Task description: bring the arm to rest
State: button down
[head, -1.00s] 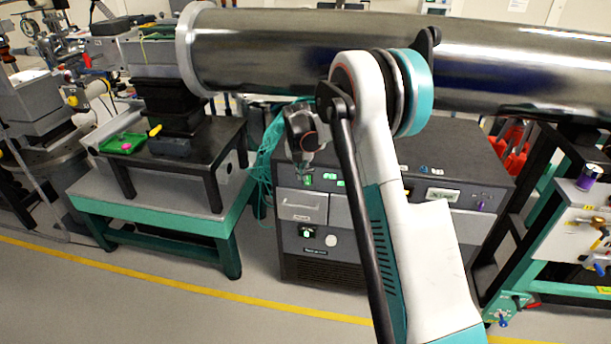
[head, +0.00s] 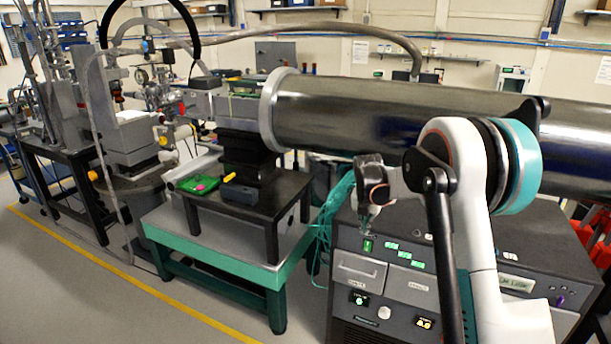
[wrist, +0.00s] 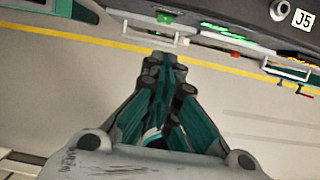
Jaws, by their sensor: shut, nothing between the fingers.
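My gripper (head: 368,232) hangs pointing down in front of the dark control cabinet in the head view, beside the folded white and teal arm. In the wrist view my gripper (wrist: 163,62) has its fingers together with nothing between them. The floor and the yellow line lie beyond the fingertips. My arm (head: 470,220) is bent, its elbow level with the big steel tube.
The dark cabinet (head: 400,318) with drawers and lit displays stands close behind my gripper. The steel tube (head: 350,115) runs above it. Open floor (head: 80,290) lies at the front left.

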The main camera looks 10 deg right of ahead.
jog(key=s+a+r+m+t, duration=0.1)
jog(key=s+a+r+m, duration=0.3)
jog(key=s+r+m, duration=0.45)
jog(key=s+a+r+m+t, duration=0.1)
jog(key=s+a+r+m, duration=0.35)
jog(key=s+r, duration=0.55)
jog(key=s+a+f+m+t+y, duration=0.1)
jog(key=s+a+f+m, duration=0.1)
jog(key=s+m, duration=0.6)
jog(key=s+a+f+m+t, duration=0.1)
jog(key=s+m, duration=0.7)
jog(key=s, duration=0.8)
jog(key=shift+a+f+t+y, duration=0.35)
jog(key=shift+a+f, duration=0.2)
jog(key=shift+a, duration=0.55)
